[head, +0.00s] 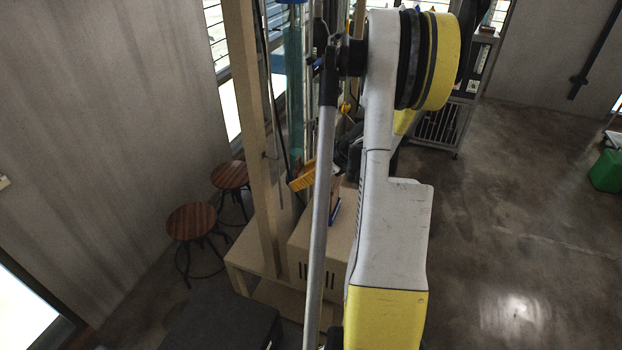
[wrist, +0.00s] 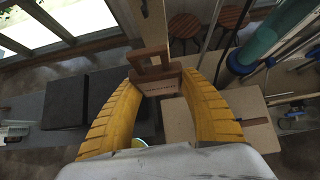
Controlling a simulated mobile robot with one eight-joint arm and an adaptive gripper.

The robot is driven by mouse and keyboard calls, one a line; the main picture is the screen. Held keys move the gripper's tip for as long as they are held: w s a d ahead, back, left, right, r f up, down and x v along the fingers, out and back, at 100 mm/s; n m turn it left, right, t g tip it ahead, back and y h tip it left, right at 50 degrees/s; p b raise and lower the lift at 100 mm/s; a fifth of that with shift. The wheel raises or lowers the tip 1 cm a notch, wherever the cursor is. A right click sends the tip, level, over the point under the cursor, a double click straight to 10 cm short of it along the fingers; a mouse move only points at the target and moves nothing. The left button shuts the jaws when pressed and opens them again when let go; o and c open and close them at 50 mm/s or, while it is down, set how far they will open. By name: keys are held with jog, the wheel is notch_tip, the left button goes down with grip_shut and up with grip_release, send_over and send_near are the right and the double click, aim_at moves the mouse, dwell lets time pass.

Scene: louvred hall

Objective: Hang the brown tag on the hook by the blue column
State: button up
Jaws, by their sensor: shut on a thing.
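My gripper (wrist: 160,84) has yellow ribbed fingers, shut on the brown tag (wrist: 162,72). The tag has an open rectangular loop at its upper end and dark lettering on its lower bar. In the head view my gripper (head: 302,177) shows as a yellow finger left of my arm, and I cannot make out the tag there. The blue column (head: 294,85) is a teal upright tube behind the gripper. In the wrist view the column (wrist: 268,38) is at upper right, apart from the tag.
A pale wooden post (head: 256,130) rises from a wooden stand left of the column. A beige box (head: 318,245) is below the gripper. Two round stools (head: 192,221) stand by the left wall. Thin rods and cables run near the column. The floor on the right is open.

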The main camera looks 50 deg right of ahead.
jog(key=shift+w+a+f, duration=0.1)
jog(key=shift+w+a, duration=0.05)
jog(key=shift+w, duration=0.45)
jog(key=shift+w+a+b, duration=0.3)
jog(key=shift+w+b, duration=0.4)
jog(key=shift+w, duration=0.2)
jog(key=shift+w, duration=0.1)
jog(key=shift+b, duration=0.35)
jog(key=shift+w+a+b, duration=0.2)
jog(key=shift+w+a, duration=0.05)
jog(key=shift+w, duration=0.6)
jog(key=shift+w+a+b, duration=0.15)
jog(key=shift+w+a, duration=0.1)
jog(key=shift+w, duration=0.6)
jog(key=shift+w+a+b, duration=0.2)
jog(key=shift+w+a, duration=0.05)
jog(key=shift+w, duration=0.6)
jog(key=shift+b, duration=0.4)
jog(key=shift+f+b, duration=0.65)
jog(key=shift+b, duration=0.05)
